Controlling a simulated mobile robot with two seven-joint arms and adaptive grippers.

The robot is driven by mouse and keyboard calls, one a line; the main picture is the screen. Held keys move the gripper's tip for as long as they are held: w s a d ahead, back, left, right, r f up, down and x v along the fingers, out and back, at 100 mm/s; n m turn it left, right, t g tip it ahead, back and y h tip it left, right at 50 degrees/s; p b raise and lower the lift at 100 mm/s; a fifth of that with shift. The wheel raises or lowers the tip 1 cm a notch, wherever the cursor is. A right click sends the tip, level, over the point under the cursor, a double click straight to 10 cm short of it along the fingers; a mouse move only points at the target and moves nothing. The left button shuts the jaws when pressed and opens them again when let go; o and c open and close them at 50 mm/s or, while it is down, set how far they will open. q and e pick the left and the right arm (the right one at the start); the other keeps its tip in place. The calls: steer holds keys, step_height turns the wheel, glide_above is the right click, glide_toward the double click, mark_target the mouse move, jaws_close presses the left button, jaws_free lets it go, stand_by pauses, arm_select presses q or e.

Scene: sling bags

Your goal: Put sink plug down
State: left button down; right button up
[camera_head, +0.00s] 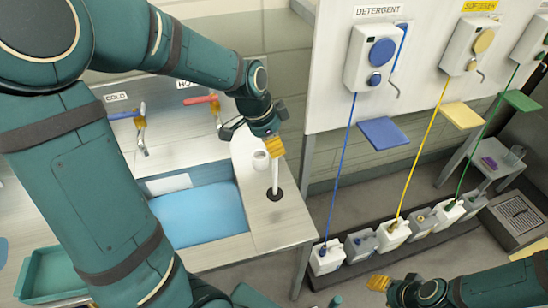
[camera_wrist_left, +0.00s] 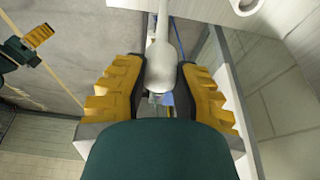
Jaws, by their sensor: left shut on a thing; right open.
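The sink plug (camera_head: 274,176) has a white upright stem and a round black base, seen over the pale counter right of the sink (camera_head: 200,214). I cannot tell whether its base touches the counter. My left gripper (camera_head: 275,150) is shut on the top of the stem from above. In the left wrist view the plug's white handle (camera_wrist_left: 161,65) sits between the yellow fingers (camera_wrist_left: 160,92), and its base is out of view. My right gripper (camera_head: 378,283) is open and empty at the lower right, away from the counter. The sink holds blue water.
A small white cup (camera_head: 260,160) stands just behind the plug. Taps labelled cold (camera_head: 140,135) and hot (camera_head: 215,108) are behind the sink. A teal tray (camera_head: 50,273) lies at the left. Several white canisters (camera_head: 326,257) stand right of the counter, below wall dispensers (camera_head: 371,57).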

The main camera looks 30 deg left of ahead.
arm_select(q)
glide_above(275, 174)
steer(key=shift+w+a+f, duration=0.1)
steer(key=shift+a+f, duration=0.05)
steer(key=shift+f, duration=0.9)
steer(key=shift+w+a+f, duration=0.1)
steer(key=shift+a+f, duration=0.05)
steer(key=shift+f, duration=0.9)
steer(key=shift+s, duration=0.1)
steer(key=shift+f, duration=0.1)
steer(key=c, duration=0.9)
jaws_free()
steer(key=shift+o, duration=0.2)
